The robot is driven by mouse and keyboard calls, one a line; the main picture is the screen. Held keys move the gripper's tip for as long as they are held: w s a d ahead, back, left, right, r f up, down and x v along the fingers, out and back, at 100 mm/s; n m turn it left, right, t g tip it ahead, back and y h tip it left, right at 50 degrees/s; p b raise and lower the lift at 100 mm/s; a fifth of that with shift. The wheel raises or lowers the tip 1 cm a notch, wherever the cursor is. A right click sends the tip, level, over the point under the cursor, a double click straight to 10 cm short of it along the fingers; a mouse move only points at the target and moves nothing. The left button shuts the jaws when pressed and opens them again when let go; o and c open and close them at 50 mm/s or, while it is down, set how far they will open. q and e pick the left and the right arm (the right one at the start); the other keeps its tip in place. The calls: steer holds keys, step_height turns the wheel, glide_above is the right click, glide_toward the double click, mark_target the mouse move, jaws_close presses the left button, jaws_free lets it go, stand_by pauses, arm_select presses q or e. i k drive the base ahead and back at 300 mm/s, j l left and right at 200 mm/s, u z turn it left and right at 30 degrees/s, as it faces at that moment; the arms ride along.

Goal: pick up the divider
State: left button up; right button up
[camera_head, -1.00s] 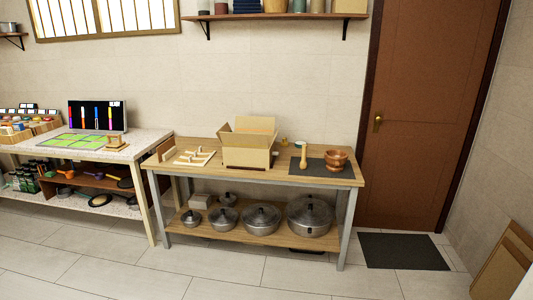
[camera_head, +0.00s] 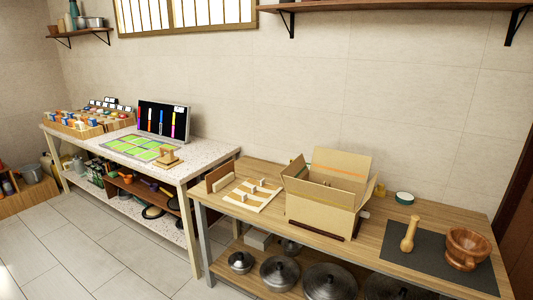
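I cannot tell for sure which thing is the divider. A flat cream piece with small raised blocks (camera_head: 252,194) lies on the wooden table, left of an open cardboard box (camera_head: 322,205). A brown upright panel (camera_head: 220,177) stands at the table's left end, behind and left of the cream piece. The box's flaps are spread, and its inside is mostly hidden. Neither of my grippers is in view.
A wooden pestle (camera_head: 408,234) and bowl (camera_head: 467,248) stand on a dark mat (camera_head: 428,256) at the right. Lidded pots (camera_head: 280,272) fill the lower shelf. A speckled table (camera_head: 195,160) with a screen (camera_head: 163,119) adjoins at the left. Floor (camera_head: 95,240) is clear in front.

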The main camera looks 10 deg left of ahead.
mark_target(219, 173)
steer(key=i+j+u, duration=0.2)
steer(key=i+u, duration=0.6)
steer(key=u, duration=0.2)
steer(key=i+l+u, duration=0.1)
steer(key=i+u, duration=0.35)
steer(key=i, duration=0.4)
steer(key=i+j, duration=0.15)
steer(key=i, duration=0.25)
steer(key=i+z, duration=0.15)
steer(key=z, duration=0.3)
steer(key=i+z, duration=0.2)
steer(key=z, duration=0.25)
steer(key=i+j+z, duration=0.1)
steer(key=z, duration=0.35)
steer(key=j, duration=0.1)
